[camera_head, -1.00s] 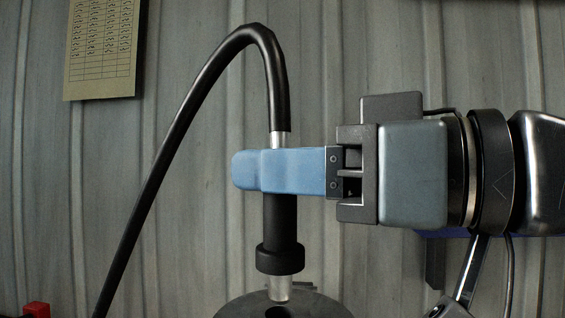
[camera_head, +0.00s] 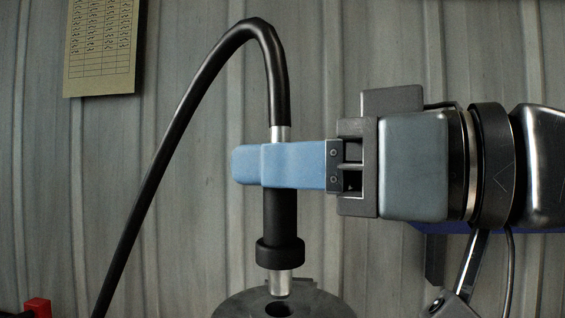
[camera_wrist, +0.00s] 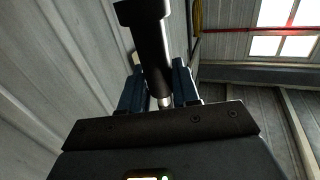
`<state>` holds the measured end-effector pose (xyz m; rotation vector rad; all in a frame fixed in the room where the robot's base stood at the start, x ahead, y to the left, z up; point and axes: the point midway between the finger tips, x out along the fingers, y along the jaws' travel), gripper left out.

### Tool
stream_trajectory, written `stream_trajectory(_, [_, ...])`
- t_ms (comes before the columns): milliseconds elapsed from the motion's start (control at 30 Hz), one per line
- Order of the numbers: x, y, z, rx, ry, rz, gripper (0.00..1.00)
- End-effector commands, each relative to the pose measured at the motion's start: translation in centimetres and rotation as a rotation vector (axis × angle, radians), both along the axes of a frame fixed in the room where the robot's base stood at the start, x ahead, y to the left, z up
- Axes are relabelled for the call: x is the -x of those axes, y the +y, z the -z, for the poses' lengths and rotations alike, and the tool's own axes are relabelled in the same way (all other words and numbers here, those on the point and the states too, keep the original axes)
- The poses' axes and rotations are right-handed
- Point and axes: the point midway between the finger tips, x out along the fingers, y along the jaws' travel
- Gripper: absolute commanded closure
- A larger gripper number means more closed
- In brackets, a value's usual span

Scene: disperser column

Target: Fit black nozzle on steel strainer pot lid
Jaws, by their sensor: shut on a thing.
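The black nozzle (camera_head: 280,215) hangs upright, with a black collar low on it and a bare metal tip (camera_head: 279,285) at its lower end. A black hose (camera_head: 180,120) rises from its top and loops down to the left. My gripper (camera_head: 248,165) is shut on the nozzle with blue fingers, just below its upper metal band. The dark grey pot lid (camera_head: 240,304) shows at the bottom edge, with a dark hole (camera_head: 279,309). The tip is just above the hole; a small gap seems to remain. In the wrist view the nozzle (camera_wrist: 150,50) sits between my fingers. The pot body is out of view.
A ribbed grey metal wall (camera_head: 200,200) stands behind. A paper chart (camera_head: 100,45) hangs on it at the upper left. A small red block (camera_head: 37,306) is at the lower left. A window (camera_wrist: 285,25) shows in the wrist view.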

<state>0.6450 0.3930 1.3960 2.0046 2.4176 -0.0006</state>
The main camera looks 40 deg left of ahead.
Motion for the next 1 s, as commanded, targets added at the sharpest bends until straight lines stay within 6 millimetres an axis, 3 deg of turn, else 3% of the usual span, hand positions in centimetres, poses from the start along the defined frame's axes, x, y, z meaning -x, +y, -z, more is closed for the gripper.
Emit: stream_trajectory(1000, [0.01,-0.01,0.71,-0.001,0.0,0.0,1.0])
